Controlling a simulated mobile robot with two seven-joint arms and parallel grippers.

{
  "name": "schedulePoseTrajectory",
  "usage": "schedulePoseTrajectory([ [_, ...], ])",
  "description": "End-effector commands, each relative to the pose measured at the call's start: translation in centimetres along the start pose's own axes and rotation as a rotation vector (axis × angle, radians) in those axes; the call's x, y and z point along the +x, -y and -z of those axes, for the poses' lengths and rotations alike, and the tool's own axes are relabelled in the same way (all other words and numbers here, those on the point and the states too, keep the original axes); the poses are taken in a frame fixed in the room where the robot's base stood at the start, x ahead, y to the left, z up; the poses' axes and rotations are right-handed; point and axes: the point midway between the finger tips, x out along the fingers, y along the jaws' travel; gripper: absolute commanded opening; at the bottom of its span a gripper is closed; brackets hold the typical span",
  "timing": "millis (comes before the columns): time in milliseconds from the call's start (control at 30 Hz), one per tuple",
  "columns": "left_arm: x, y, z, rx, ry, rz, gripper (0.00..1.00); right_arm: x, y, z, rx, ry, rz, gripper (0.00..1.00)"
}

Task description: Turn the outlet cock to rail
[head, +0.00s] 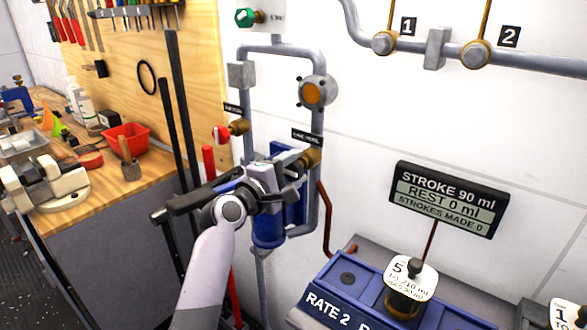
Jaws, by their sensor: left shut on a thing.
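My left arm comes up from the bottom of the head view. My left gripper (294,168) is at the pipe loop on the white wall, in front of a blue cylinder (268,232). It is shut at a brass cock (312,158) on the right-hand pipe, below a small black label (307,137) too small to read surely. The gripper hides most of the cock's lever, so its direction cannot be told. A second brass cock (238,127) with a red and white end sits on the left-hand pipe. My right gripper is not in view.
A display (447,199) reads "STROKE 90 ml, REST 0 ml, STROKES MADE 0". Below it is a blue unit marked "RATE 2" (345,300) with a tagged knob (405,300). A workbench (150,185) with a red bin (126,139) stands left. Numbered fittings 1 (384,43) and 2 (475,54) are on the upper pipe.

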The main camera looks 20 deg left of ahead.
Motion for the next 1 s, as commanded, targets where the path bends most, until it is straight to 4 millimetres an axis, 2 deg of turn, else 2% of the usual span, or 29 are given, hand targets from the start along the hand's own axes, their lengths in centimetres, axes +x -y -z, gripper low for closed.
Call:
schedulePoseTrajectory([
  [267,0.0,-0.2,0.2,0.0,-0.004,-0.005,0.2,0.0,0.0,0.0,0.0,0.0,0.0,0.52],
  [300,0.0,-0.2,0.2,0.0,-0.004,-0.005,0.63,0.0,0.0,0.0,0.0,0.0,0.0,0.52],
  [333,0.0,-0.2,0.2,0.0,-0.004,-0.005,0.73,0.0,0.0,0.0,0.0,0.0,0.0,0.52],
  [367,0.0,-0.2,0.1,0.001,-0.003,-0.004,0.76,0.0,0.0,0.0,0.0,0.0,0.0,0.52],
  [733,-0.4,0.0,0.1,0.001,-0.001,-0.001,0.76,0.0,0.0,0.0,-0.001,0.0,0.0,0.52],
  [1000,-3.4,0.0,0.1,0.002,-0.003,-0.003,0.76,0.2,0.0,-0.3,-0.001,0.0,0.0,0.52],
])
